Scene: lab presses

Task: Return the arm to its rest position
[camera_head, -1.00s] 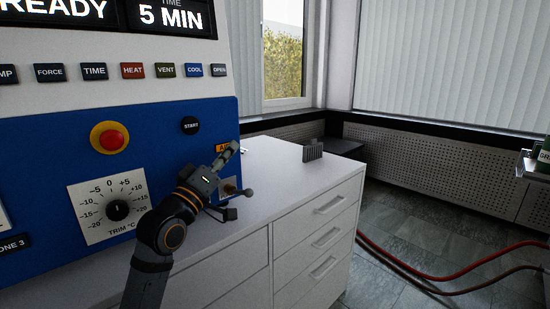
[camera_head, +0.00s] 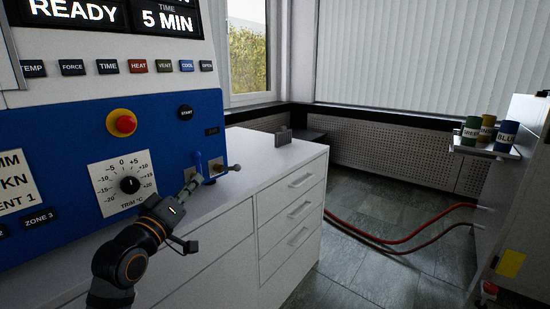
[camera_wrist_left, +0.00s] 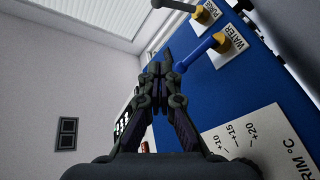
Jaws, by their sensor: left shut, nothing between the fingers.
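My left gripper (camera_head: 191,184) is in front of the blue press panel (camera_head: 75,135), just below and left of a blue valve handle (camera_head: 198,163). In the left wrist view its fingers (camera_wrist_left: 158,76) are closed together with nothing between them. The blue handle (camera_wrist_left: 200,50), at a label reading WATER, is right of the fingertips and looks apart from them. My right gripper is not in view.
The panel carries a trim dial (camera_head: 130,185), a red emergency button (camera_head: 122,123) and a START button (camera_head: 186,112). A white drawer cabinet (camera_head: 285,215) stands to the right. Several labelled cans (camera_head: 508,133) sit on a shelf at far right. Hoses (camera_head: 390,240) cross the floor.

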